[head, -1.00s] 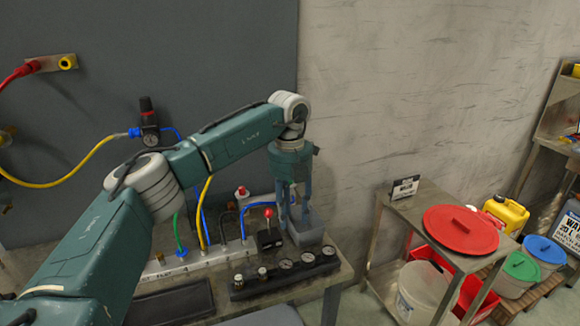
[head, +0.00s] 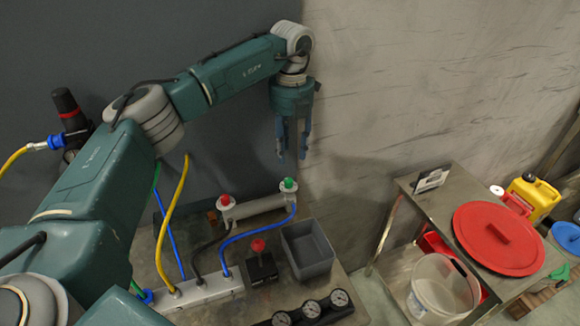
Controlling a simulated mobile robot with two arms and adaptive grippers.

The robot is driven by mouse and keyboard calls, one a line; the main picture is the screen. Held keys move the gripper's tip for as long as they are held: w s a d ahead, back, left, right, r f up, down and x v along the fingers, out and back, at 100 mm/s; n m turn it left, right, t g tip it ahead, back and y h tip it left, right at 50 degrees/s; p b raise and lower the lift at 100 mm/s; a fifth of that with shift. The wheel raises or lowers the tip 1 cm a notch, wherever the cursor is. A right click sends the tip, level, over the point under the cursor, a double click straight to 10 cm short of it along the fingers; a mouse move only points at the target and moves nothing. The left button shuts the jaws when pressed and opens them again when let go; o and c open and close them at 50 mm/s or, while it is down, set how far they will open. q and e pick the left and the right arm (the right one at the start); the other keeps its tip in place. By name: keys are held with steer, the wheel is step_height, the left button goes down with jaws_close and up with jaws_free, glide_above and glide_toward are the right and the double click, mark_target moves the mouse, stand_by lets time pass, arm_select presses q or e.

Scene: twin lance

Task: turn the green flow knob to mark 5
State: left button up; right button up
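The green knob (head: 289,184) tops a white fitting at the right end of a grey cylinder (head: 258,206) on the bench. A red knob (head: 225,200) tops the fitting at its left end. My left gripper (head: 292,153) points down above the green knob, with a gap between them in the picture. Its two fingers are apart with nothing between them. The marks around the green knob are too small to read. My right gripper is not in view.
A grey open bin (head: 308,250) and a red-topped lever box (head: 261,266) stand in front of the cylinder. Blue, yellow and black hoses run to a white manifold (head: 205,291). Gauges (head: 312,308) line the front. A side table (head: 430,205) with a red lid stands right.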

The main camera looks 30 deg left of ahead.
arm_select(q)
steer(key=p, duration=0.2)
glide_above(289, 180)
steer(key=f, duration=0.4)
steer(key=shift+s+f, duration=0.2)
steer(key=shift+f, duration=0.05)
steer(key=f, duration=0.3)
steer(key=f+p, duration=0.1)
steer(key=f, duration=0.1)
steer(key=shift+w, duration=0.25)
steer(key=shift+f, duration=0.15)
steer(key=shift+a+f, duration=0.1)
steer(key=shift+c, duration=1.3)
jaws_close()
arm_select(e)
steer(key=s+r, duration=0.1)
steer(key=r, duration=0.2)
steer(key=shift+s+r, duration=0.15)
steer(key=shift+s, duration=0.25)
